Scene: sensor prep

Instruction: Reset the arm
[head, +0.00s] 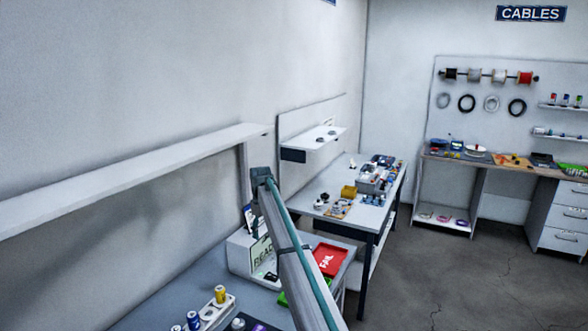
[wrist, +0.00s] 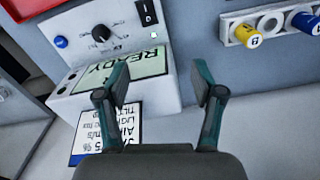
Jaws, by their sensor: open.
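My gripper (wrist: 162,92) is open and empty in the wrist view, its two dark fingers with teal sides spread apart. It hangs over a white instrument box (wrist: 110,45) with a black knob, a blue button, a switch and a green panel reading READY. The left finger overlaps the panel in the picture; I cannot tell the gap. In the head view my arm (head: 290,240) rises from the bottom and hides part of the same box (head: 240,252). The fingers are not clear there.
A red tray (head: 329,260) lies right of the box. A holder (head: 214,311) with coloured cylinders stands at the near bench's front; it also shows in the wrist view (wrist: 275,25). A shelf (head: 130,175) runs along the left wall. A second bench (head: 340,222) stands behind, with open floor right.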

